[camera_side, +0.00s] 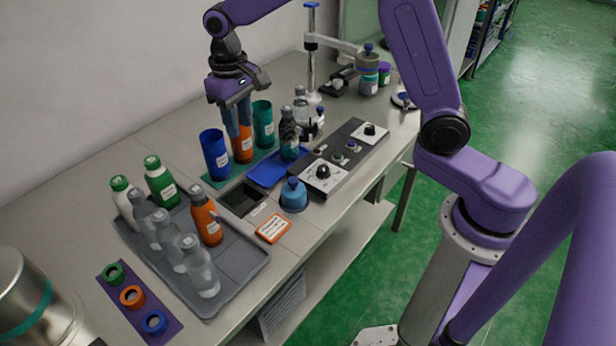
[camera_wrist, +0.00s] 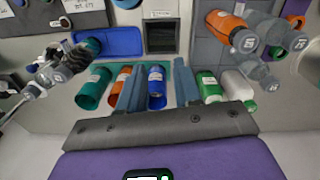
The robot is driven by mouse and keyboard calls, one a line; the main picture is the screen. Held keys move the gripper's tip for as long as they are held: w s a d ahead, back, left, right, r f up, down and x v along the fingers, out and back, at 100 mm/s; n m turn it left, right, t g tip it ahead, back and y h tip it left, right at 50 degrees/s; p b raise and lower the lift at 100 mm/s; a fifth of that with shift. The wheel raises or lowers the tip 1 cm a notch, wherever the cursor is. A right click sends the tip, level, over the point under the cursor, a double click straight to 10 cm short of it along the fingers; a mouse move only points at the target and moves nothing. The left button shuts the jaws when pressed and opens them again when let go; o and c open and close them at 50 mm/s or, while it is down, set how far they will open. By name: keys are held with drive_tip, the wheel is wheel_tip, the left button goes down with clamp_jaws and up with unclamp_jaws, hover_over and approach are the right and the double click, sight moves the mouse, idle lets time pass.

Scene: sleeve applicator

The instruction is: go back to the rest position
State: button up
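My gripper (camera_side: 238,132) points down over the row of cups at the back of the bench. In the wrist view its two blue-grey fingers (camera_wrist: 159,98) stand apart with nothing gripped between them. The orange cup (camera_side: 243,152) stands just below or behind the fingertips in the side view, partly hidden by them. The blue cup (camera_side: 214,155) stands to its left and the teal cup (camera_side: 263,126) to its right. In the wrist view the blue cup (camera_wrist: 156,86) shows in the gap between the fingers; I cannot tell whether the fingers touch any cup.
A grey tray (camera_side: 250,263) at front left holds several bottles. A purple ring holder (camera_side: 168,332) lies beside it. A blue tray (camera_side: 266,175), a control panel (camera_side: 345,158) and a blue-capped jar (camera_side: 293,195) are to the right. A tall metal stand (camera_side: 311,50) rises behind.

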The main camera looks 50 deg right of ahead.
drive_tip(key=s+d+n, duration=0.2)
drive_tip(key=s+n, duration=0.1)
drive_tip(key=s, duration=0.7)
drive_tip(key=s+d+n, duration=0.3)
drive_tip(key=s+n, duration=0.1)
drive_tip(key=s, duration=0.7)
drive_tip(key=s+d+n, duration=0.2)
drive_tip(key=s+n, duration=0.2)
drive_tip(key=s, duration=0.7)
drive_tip(key=shift+d+r+y, duration=0.3)
drive_tip(key=shift+d+r, duration=0.05)
drive_tip(key=shift+d, duration=0.05)
